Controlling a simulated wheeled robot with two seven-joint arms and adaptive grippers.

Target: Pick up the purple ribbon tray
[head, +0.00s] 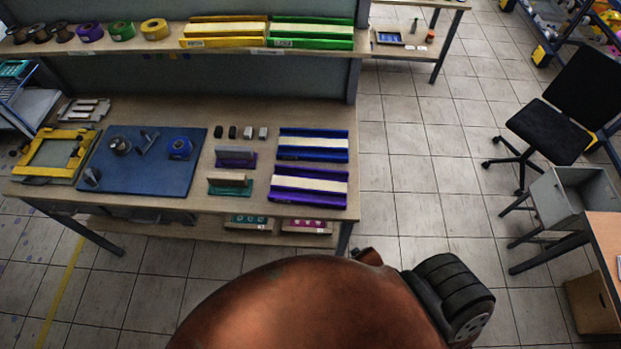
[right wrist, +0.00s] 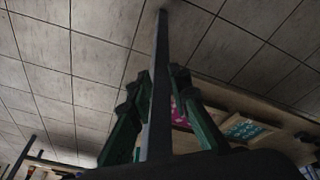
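The purple ribbon tray (head: 296,205) lies at the front right corner of the workbench in the head view. It is a long purple holder with a cream strip along its middle. Nothing is touching it. My right gripper (right wrist: 161,82) shows only in the right wrist view, its two dark green fingers apart. A dark upright bar shows between the fingers; I cannot tell its distance, but it does not look gripped. The purple ribbon tray is not visible in that view. My left gripper is in neither view.
A similar blue tray (head: 312,133) lies just behind the purple one. Stamp-like blocks (head: 230,183) stand to its left, beside a blue board (head: 130,180). A back shelf holds ribbon rolls and yellow and green trays (head: 310,31). Lower-shelf boxes (right wrist: 243,128) show under the bench.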

